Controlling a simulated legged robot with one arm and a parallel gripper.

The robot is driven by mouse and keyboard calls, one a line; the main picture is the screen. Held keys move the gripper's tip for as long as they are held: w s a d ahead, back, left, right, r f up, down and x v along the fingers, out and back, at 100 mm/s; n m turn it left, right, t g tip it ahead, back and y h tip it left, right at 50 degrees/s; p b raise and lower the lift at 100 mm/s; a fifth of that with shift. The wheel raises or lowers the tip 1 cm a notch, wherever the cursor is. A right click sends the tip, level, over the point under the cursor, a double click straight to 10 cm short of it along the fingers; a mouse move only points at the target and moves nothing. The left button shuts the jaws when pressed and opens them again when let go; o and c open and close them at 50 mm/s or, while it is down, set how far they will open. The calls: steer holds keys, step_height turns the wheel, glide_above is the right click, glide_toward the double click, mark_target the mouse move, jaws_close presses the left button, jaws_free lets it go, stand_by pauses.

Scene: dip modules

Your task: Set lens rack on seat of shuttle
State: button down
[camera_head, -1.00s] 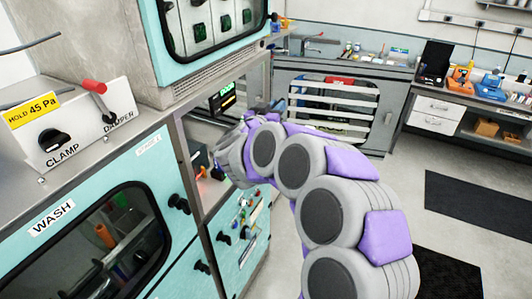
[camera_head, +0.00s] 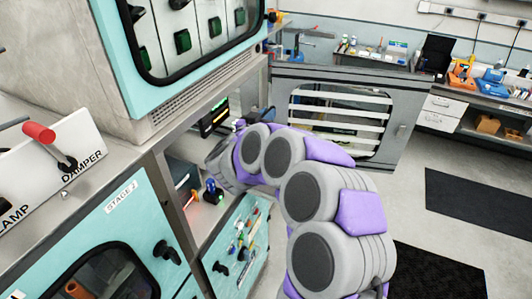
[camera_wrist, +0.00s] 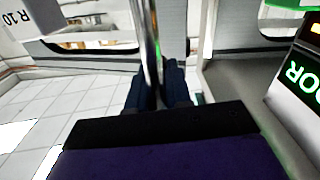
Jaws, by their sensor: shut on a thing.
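In the wrist view my gripper (camera_wrist: 158,88) is shut on a shiny upright metal bar (camera_wrist: 149,40). The bar runs up out of the top of the picture, and its lower end is hidden between the dark fingers. I cannot tell what the bar belongs to. In the head view my grey and purple arm reaches into the bay between the teal cabinets and the grey panel, and it hides the fingertips. I cannot make out the lens rack or the shuttle's seat for certain in either view.
A grey panel (camera_head: 398,128) with a slatted window stands beyond my arm. A small lit display (camera_head: 214,117) is in the bay. Left are a teal cabinet (camera_head: 125,235) and a red-tipped lever (camera_head: 39,132). Open floor with dark mats (camera_head: 470,205) lies right.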

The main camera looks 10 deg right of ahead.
step_height(320, 180, down, 12)
steer(key=shift+f, duration=0.2)
steer(key=c, duration=1.1)
jaws_free()
steer(key=shift+o, duration=0.2)
